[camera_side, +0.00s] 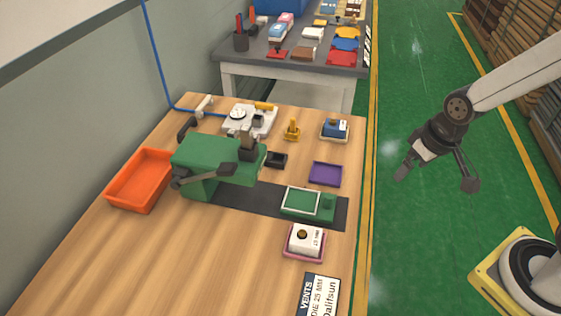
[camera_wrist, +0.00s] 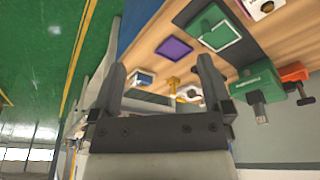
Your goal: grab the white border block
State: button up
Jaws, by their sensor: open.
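A green block with a white border (camera_side: 302,202) around its top lies on the dark strip on the wooden table, in front of the green machine. It also shows in the wrist view (camera_wrist: 220,38), upper right. A white block (camera_side: 300,241) with a dark round knob and black lettering sits on a pink tray nearer the camera. It shows partly cut off at the top of the wrist view (camera_wrist: 262,6). My gripper (camera_side: 436,178) is open and empty, off the table's right side over the green floor. Its two fingers show spread in the wrist view (camera_wrist: 162,68).
A purple tray (camera_side: 326,174), a blue-and-white block (camera_side: 335,128) and a yellow piece (camera_side: 292,130) stand behind. The green machine (camera_side: 205,158) and orange bin (camera_side: 140,180) are left. A labelled sign (camera_side: 319,294) lies in front. The front left table is clear.

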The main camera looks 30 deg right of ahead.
jog(key=shift+w+f, duration=0.1)
jog(key=w+a+f+n+t+y, duration=0.1)
jog(key=a+f+n, duration=0.1)
jog(key=f, duration=0.3)
jog(key=w+a+f+n+t+y, duration=0.1)
jog(key=a+f+n+t+y, duration=0.1)
jog(key=f, duration=0.3)
jog(key=w+a+f+n+t+y, duration=0.2)
jog(key=a+f+n, duration=0.2)
jog(key=f, duration=0.1)
jog(key=s+a+y, duration=0.1)
jog(key=s+a+f+t+y, duration=0.1)
jog(key=s, duration=0.1)
jog(key=s+a+n+y, duration=0.1)
jog(key=shift+s+a+f+y, duration=0.15)
jog(key=shift+a+f+y, duration=0.25)
jog(key=shift+s+a+t+y, duration=0.25)
jog(key=shift+s+t+y, duration=0.15)
jog(key=shift+s+t, duration=0.1)
jog(key=shift+w+a, duration=0.1)
jog(key=shift+x, duration=1.2)
